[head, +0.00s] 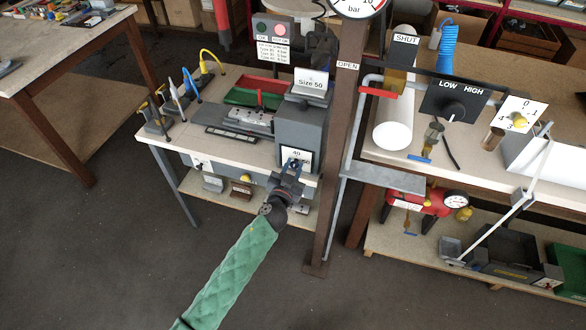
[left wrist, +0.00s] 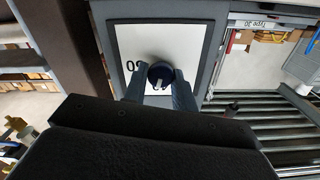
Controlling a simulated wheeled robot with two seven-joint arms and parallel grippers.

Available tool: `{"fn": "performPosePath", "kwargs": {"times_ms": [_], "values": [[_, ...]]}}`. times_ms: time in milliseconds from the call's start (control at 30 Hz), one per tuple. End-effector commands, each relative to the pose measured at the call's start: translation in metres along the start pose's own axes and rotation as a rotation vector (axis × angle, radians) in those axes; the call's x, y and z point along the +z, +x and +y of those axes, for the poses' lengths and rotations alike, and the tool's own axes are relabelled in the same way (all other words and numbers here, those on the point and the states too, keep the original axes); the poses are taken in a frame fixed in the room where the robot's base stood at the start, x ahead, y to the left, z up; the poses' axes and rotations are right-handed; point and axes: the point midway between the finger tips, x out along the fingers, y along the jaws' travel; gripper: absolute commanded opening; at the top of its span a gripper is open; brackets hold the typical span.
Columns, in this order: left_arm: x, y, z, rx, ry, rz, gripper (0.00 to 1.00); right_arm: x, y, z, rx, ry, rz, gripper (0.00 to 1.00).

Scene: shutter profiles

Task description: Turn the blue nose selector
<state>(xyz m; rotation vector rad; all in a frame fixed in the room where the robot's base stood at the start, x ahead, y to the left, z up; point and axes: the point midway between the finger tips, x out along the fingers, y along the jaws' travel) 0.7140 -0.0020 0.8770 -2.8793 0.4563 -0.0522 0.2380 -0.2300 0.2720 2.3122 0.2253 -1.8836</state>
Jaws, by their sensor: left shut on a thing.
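The gripper hides part of the plate and most of the knob in the head view. A "40" shows at the plate's top. My right gripper is not in view.
The machine stands at the right end of a workbench (head: 230,148) with red and green trays (head: 258,92) and several hand tools. A brown post (head: 332,180) stands close right of my left gripper. Open floor (head: 110,240) lies left of my arm.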

Motion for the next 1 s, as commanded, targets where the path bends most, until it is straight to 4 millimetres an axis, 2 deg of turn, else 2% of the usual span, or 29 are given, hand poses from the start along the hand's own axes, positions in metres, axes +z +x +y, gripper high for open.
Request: {"fn": "performPosePath", "kwargs": {"times_ms": [233, 500, 833, 1000], "values": [[0.001, 0.0, 0.001, 0.0, 0.23, 0.001, 0.04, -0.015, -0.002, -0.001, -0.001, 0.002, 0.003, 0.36], [0.001, 0.0, 0.002, 0.0, 0.487, 0.0, 0.04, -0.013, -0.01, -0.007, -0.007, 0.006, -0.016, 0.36], [0.002, 0.0, 0.003, 0.002, 0.802, 0.0, 0.04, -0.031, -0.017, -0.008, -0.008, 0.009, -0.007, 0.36], [0.002, 0.0, 0.003, 0.001, 0.962, -0.001, 0.04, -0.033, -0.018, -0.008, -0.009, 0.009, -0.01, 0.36]]}}
